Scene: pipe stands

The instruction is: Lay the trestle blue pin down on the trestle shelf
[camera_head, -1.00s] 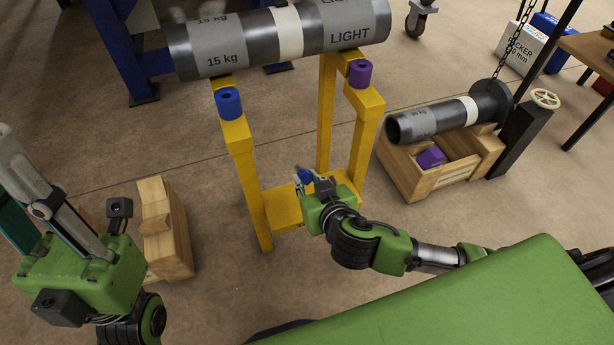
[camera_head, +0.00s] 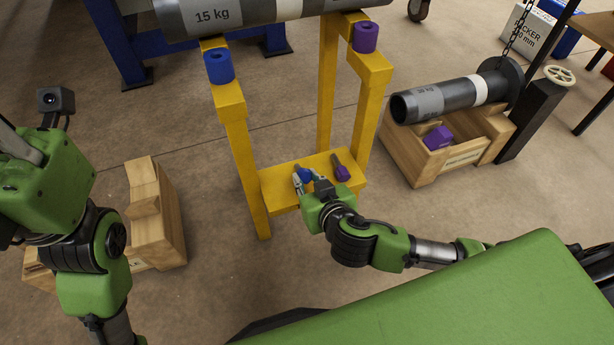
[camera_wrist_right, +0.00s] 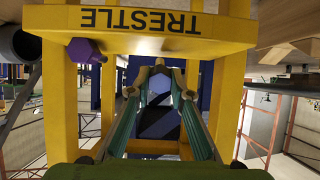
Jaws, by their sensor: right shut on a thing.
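My right gripper (camera_head: 307,178) is shut on the trestle blue pin (camera_head: 304,174) at the front part of the yellow trestle shelf (camera_head: 277,187). In the right wrist view, the blue pin's hexagonal head (camera_wrist_right: 156,85) sits between the fingertips (camera_wrist_right: 158,92), close to the shelf edge lettered TRESTLE (camera_wrist_right: 190,22). I cannot tell whether the pin touches the shelf. A purple pin (camera_head: 341,168) lies on the shelf to the right; its head (camera_wrist_right: 85,50) also shows in the wrist view. My left arm is at the left edge; its fingers are mostly cut off.
A wooden crate (camera_head: 421,164) with a purple piece stands right, below a smaller pipe (camera_head: 440,100). A wooden stand (camera_head: 150,215) is at left.

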